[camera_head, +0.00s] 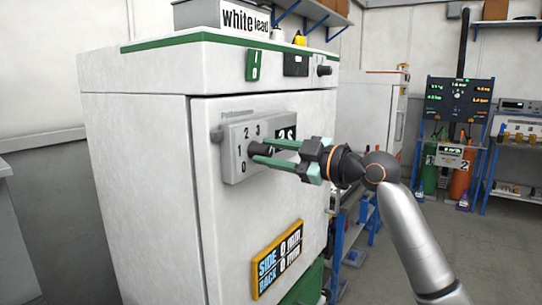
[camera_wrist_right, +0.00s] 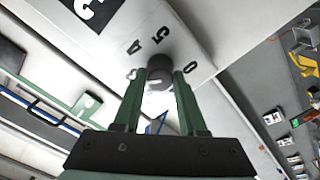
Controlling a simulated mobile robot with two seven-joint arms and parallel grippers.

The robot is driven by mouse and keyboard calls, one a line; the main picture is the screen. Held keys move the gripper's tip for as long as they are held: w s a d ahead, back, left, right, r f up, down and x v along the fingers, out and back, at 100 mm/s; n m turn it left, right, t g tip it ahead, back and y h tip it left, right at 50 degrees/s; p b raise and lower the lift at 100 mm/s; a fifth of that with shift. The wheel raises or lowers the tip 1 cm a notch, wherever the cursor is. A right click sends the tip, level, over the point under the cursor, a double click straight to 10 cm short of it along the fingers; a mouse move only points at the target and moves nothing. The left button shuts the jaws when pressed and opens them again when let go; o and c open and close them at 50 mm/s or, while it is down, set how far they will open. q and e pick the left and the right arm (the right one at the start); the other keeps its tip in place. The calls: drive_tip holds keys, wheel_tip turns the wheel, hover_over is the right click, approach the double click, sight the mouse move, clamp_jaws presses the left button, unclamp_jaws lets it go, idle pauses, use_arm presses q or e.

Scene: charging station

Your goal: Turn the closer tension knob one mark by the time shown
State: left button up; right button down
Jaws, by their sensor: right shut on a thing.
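The tension knob (camera_head: 256,148) is a small dark round knob on a pale panel (camera_head: 234,172) on the front of a white cabinet (camera_head: 160,150). The panel carries printed digits around the knob, with 2, 3 and 0 readable, and a black display (camera_head: 286,133) that seems to read "2s". My right gripper (camera_head: 258,151) comes from the right with its green fingers shut on the knob. In the right wrist view the knob (camera_wrist_right: 159,67) sits between the fingertips, with digits 0, 5 and 4 near it. The knob's pointer is not clear. My left gripper is out of view.
A yellow-framed sign (camera_head: 279,258) reading "SIDE 0 min, BACK 0 min" is lower on the cabinet front. A "white lead" box (camera_head: 222,14) stands on top. A workbench with gauges and cylinders is at the far right.

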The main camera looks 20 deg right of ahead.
drive_tip(key=shift+n, duration=0.6)
drive_tip(key=shift+c, duration=2.3)
unclamp_jaws()
drive_tip(key=b+v, duration=0.3)
drive_tip(key=v, duration=0.9)
drive_tip(key=shift+s+d, duration=0.2)
